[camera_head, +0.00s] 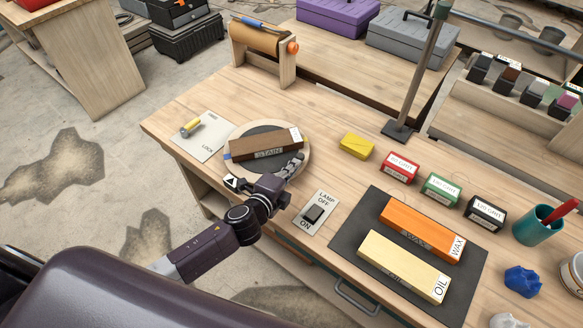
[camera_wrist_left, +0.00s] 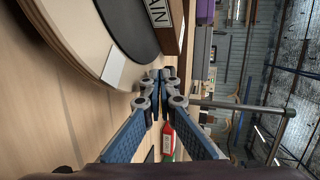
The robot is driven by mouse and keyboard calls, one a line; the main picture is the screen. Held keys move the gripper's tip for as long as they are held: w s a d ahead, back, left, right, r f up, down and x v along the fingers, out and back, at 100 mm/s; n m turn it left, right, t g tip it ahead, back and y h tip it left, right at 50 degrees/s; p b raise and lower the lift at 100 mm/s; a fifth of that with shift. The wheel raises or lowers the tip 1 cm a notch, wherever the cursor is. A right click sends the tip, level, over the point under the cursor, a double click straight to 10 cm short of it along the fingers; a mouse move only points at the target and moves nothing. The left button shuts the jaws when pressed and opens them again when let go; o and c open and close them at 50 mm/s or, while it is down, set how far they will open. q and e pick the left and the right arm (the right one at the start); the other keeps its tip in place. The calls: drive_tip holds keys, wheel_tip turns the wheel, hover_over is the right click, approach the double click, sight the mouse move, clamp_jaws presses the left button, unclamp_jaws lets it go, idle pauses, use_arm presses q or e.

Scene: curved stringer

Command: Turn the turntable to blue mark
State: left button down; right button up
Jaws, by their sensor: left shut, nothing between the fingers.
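The round turntable (camera_head: 232,137) has a pale wooden rim and a dark grey top. A brown block labelled STAIN (camera_head: 262,145) lies across it. A small blue patch (camera_head: 227,156) shows at the turntable's left edge. A white plate with a black triangle (camera_head: 231,181) is by its front-left rim. My left gripper (camera_head: 297,159) is shut and empty at the turntable's right front side; I cannot tell whether it touches the rim. In the left wrist view the closed fingertips (camera_wrist_left: 160,78) are beside the rim (camera_wrist_left: 75,45), near a white patch (camera_wrist_left: 114,67).
A LOCK plate (camera_head: 203,136) with a yellow-handled lever is left of the turntable. A lamp switch plate (camera_head: 314,213) is right of my wrist. A yellow block (camera_head: 357,145), grit boxes (camera_head: 400,167) and a dark mat (camera_head: 375,217) with OIL and WAX blocks are further right.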

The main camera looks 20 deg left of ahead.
sight(306, 155)
use_arm(q)
drive_tip(key=shift+w+d, duration=0.1)
drive_tip(key=shift+w+d+n+y+b, duration=0.15)
drive_tip(key=shift+w+n+y+b, duration=0.1)
drive_tip(key=shift+n+y+b, duration=0.05)
drive_tip(key=shift+w+d+f+n+y+b, duration=0.15)
drive_tip(key=shift+w+d+n+y+b, duration=0.2)
drive_tip(key=shift+w+n+y+b, duration=0.4)
drive_tip(key=w+n+y+b, duration=0.2)
drive_tip(key=y+b, duration=0.1)
drive_tip(key=shift+w+d, duration=0.15)
drive_tip(key=shift+d, duration=0.15)
drive_tip(key=shift+w+n+y+b, duration=0.5)
drive_tip(key=shift+w+n+y, duration=0.15)
drive_tip(key=shift+y, duration=0.2)
drive_tip(key=shift+w, duration=0.7)
